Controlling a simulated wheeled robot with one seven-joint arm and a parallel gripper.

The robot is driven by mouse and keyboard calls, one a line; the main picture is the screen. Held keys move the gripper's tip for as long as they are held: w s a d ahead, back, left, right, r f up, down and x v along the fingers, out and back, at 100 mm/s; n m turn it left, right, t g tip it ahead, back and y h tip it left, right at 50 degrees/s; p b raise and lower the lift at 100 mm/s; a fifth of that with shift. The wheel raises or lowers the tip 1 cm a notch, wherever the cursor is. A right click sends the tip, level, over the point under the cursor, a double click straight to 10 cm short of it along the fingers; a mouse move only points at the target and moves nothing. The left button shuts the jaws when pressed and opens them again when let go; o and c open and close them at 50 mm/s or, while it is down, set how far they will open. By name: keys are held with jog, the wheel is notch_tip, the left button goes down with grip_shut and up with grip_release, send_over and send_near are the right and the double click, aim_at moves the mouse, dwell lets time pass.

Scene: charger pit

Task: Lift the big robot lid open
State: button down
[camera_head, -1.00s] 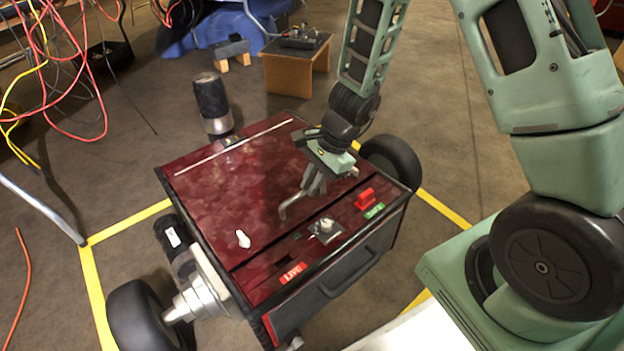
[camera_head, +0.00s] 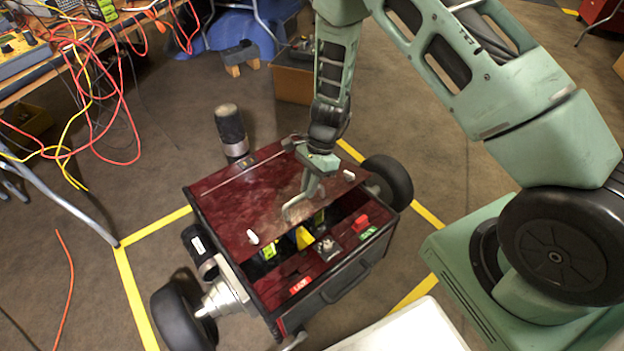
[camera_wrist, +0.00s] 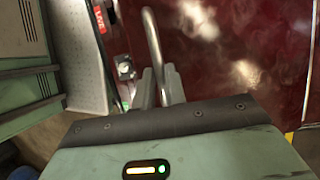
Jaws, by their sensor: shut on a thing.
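The big wheeled robot (camera_head: 352,275) stands on the floor with its dark red lid (camera_head: 245,198) tilted partly up. The lid's front edge is raised, and yellow parts (camera_head: 303,238) show in the opening beneath it. My gripper (camera_head: 308,195) is over the lid's front edge, shut on the metal lid handle (camera_head: 293,211). In the wrist view the gripper fingers (camera_wrist: 158,88) close around the bent handle bar (camera_wrist: 153,45), with the red lid (camera_wrist: 220,60) beside it. Part of the lid's right side is hidden behind my gripper.
A red switch (camera_head: 361,222), a grey knob (camera_head: 327,246) and a red LIVE label (camera_head: 300,284) sit on the front panel. Black wheels (camera_head: 183,317) flank the body. A cable-strewn table (camera_head: 40,75) stands at left. Yellow tape (camera_head: 130,290) marks the floor.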

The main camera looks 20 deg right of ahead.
jog(key=shift+w+r+p, duration=0.25)
jog(key=shift+r+p, duration=0.35)
jog(key=shift+r, duration=0.2)
jog(key=w+a+r+p, duration=0.2)
jog(key=w+r, duration=0.4)
jog(key=w, duration=0.3)
jog(key=w+a+r+g+p, duration=0.1)
jog(key=w+a+r+p, duration=0.1)
jog(key=w+r, duration=0.5)
jog(key=w, duration=0.3)
jog(key=shift+a, duration=0.3)
jog(key=c, duration=1.5)
grip_release()
jog(key=shift+w, duration=0.1)
jog(key=shift+o, duration=0.2)
jog(key=shift+r, duration=0.15)
